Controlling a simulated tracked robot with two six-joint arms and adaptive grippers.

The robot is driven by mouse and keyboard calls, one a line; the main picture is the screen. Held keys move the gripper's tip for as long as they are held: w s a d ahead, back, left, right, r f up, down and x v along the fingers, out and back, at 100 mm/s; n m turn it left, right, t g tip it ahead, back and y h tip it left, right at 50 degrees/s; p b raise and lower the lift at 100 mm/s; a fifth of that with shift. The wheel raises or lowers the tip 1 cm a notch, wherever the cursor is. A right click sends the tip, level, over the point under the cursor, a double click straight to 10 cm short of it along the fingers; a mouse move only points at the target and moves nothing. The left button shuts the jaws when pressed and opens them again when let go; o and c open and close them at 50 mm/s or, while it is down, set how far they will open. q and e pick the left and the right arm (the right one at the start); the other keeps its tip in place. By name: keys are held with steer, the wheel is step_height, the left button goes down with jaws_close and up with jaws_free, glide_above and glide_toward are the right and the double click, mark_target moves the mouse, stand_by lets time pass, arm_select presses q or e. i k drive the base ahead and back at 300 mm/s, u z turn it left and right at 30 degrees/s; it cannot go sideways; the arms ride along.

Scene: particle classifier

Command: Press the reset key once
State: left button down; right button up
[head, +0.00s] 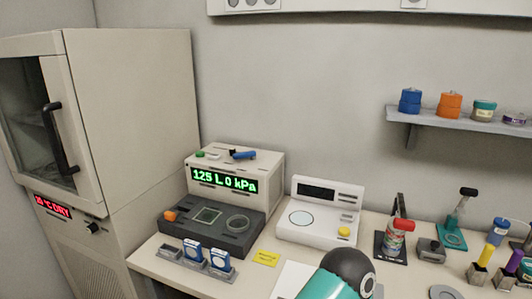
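A beige device (272,170) with a green lit display reading about "125 L 0 kPa" (224,181) stands on the bench. Its dark front panel (190,238) carries an orange key (169,216), a square plate (207,216) and a round dish-like part (237,223). To its right, a white device (318,237) has a blank dark display, a round plate and a yellow key (343,231). No legible label shows which key is the reset key. Neither gripper shows. A teal and dark grey arm part of mine covers the bench's front middle.
A cabinet (150,110) with a red display stands at the left. A red-topped can (396,236), a teal stand (452,238) and other tools crowd the right. A shelf (460,121) holds jars.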

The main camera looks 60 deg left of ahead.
mark_target(213, 156)
steer(key=k, duration=2.25)
steer(key=u, duration=0.9)
steer(key=i, duration=1)
steer(key=z, duration=0.05)
